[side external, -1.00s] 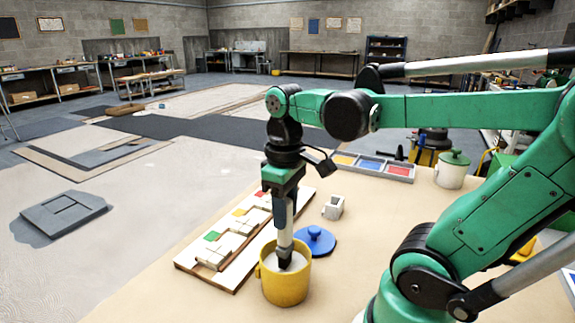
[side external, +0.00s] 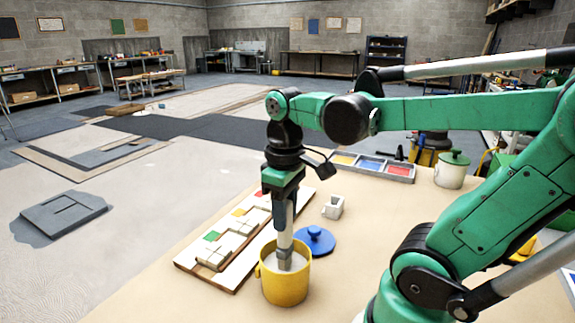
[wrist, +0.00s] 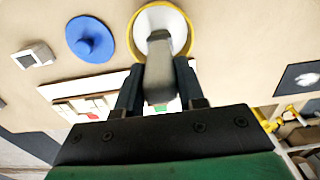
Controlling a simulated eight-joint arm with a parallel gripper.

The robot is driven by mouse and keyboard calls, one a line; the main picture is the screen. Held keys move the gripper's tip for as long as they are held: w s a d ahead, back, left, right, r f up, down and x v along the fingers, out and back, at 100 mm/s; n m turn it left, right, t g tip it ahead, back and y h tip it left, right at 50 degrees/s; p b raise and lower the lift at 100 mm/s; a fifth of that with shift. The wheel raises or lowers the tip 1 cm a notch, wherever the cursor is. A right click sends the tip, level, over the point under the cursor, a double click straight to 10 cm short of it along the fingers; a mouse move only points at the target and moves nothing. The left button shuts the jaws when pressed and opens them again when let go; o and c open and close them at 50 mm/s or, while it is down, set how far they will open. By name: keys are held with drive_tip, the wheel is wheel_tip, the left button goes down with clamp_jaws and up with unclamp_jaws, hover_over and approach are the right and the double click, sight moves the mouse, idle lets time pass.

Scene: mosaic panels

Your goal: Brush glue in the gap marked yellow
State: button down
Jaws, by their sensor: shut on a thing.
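My gripper (side external: 281,203) is shut on a brush (side external: 284,238) held nearly upright over a yellow pot (side external: 285,289). The brush's grey head is inside the pot mouth, at the pale contents; how deep it goes is unclear. The wrist view shows the brush (wrist: 158,70) between my fingers, reaching over the pot (wrist: 187,40). The mosaic panel (side external: 188,262) lies left of the pot, with pale tiles and green (side external: 211,236), yellow (side external: 239,212) and red marks (side external: 259,194). My gripper partly hides its far end. The gap at the yellow mark is too small to make out.
A blue lid (side external: 316,241) lies right of the pot, with a small whitish holder (side external: 333,207) behind it. A tray with yellow, blue and red compartments (side external: 372,165) and a green-lidded white pot (side external: 452,172) stand farther back. The front of the table is clear.

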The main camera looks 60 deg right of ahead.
drive_tip(key=shift+r, duration=3.5)
